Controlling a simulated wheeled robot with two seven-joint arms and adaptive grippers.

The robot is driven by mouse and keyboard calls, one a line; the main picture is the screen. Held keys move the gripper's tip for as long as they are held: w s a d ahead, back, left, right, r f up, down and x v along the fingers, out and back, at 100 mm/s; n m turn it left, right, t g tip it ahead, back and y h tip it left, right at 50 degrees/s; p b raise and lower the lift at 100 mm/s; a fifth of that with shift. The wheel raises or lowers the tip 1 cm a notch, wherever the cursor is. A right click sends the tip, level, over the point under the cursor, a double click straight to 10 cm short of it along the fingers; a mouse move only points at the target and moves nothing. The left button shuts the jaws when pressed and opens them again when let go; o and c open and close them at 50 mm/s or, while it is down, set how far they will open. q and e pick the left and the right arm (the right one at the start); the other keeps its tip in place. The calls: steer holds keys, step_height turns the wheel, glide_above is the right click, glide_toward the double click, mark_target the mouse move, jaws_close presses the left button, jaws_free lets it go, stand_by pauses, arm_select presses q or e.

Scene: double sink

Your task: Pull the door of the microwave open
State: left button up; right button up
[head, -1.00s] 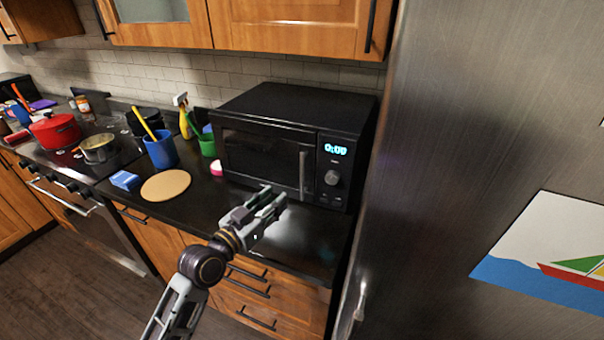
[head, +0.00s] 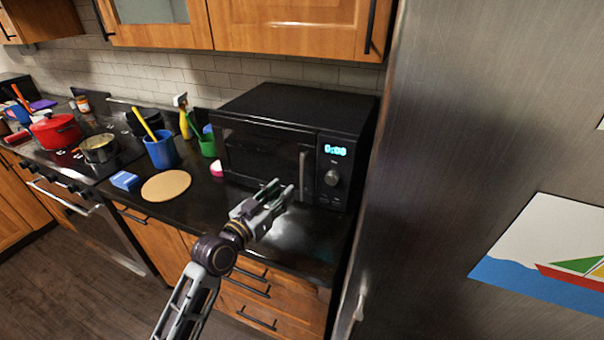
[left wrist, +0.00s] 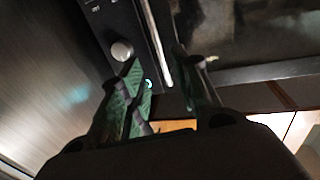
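The black microwave (head: 270,125) stands on the dark counter with its door (head: 258,155) closed. Its upright silver handle (head: 303,175) is on the right side of the door, beside the control panel with a lit clock and a round knob (head: 332,178). My left gripper (head: 283,190) is open and empty, just in front of the lower part of the handle. In the left wrist view the handle (left wrist: 158,45) runs down toward the space between the open fingers (left wrist: 163,85); contact cannot be made out. My right gripper is not in view.
A steel fridge (head: 450,130) stands close on the right. Left of the microwave are a green cup (head: 207,146), a blue cup (head: 161,150), a round board (head: 166,185) and a blue sponge (head: 125,180). The counter in front of the microwave is clear.

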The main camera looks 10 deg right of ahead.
mark_target(302, 194)
arm_select(q)
steer(key=shift+p+x, duration=0.6)
steer(key=shift+x, duration=4.85)
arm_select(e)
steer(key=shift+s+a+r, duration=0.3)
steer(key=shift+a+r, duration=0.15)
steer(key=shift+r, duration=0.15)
arm_select(q)
steer(key=shift+c, duration=0.5)
steer(key=c, duration=0.5)
jaws_close()
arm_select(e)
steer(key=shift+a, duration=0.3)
